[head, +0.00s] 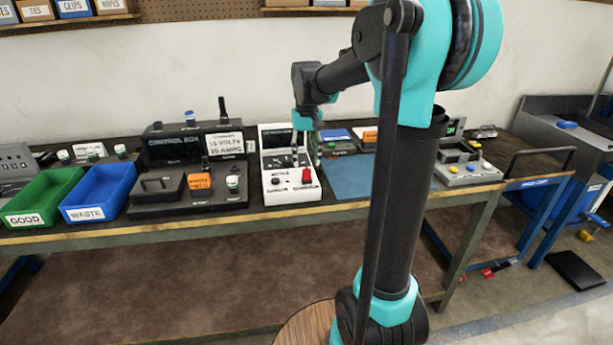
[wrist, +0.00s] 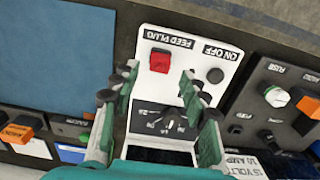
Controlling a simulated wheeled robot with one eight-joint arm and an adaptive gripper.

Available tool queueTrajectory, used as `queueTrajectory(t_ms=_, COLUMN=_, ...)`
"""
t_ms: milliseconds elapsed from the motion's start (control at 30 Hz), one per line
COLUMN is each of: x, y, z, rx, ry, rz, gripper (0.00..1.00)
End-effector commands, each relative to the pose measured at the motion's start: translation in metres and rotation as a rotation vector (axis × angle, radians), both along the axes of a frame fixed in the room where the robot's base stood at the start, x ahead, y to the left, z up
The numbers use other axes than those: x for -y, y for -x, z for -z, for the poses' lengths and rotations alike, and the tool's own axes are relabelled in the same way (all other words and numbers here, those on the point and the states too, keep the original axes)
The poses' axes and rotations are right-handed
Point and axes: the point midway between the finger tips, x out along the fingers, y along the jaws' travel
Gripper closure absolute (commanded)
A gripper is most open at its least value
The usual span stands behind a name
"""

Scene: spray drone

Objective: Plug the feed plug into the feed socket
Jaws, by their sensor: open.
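A small red block by the label FEED PLUG, which I take to be the feed plug (wrist: 159,60), stands on the sloped front of a white box (wrist: 199,28). In the head view the red plug (head: 307,176) is at the right of the white box (head: 291,198). My gripper (wrist: 160,76) is open above the box, its two fingers apart on either side of the plug in the wrist view. Nothing is between the fingers. In the head view my gripper (head: 306,142) hangs above the box's back part. I cannot make out the feed socket.
A black control box (head: 182,146) with an orange block (head: 199,181) stands left of the white box. A blue mat (head: 352,176) lies to the right, mostly bare. A green bin (head: 40,193) and a blue bin (head: 98,192) are at the left. A grey unit (head: 468,174) is at the right.

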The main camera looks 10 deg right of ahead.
Motion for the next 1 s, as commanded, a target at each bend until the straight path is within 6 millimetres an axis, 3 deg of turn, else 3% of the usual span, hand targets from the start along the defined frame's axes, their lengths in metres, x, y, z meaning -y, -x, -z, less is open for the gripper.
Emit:
queueTrajectory(t_ms=200, x=0.0, y=0.0, z=0.027, rx=0.0, ry=0.0, rz=0.0, gripper=0.55)
queueTrajectory(t_ms=400, x=0.0, y=0.0, z=0.041, rx=0.0, ry=0.0, rz=0.0, gripper=0.55)
queueTrajectory(t_ms=1000, x=0.0, y=0.0, z=0.045, rx=0.0, ry=0.0, rz=0.0, gripper=0.55)
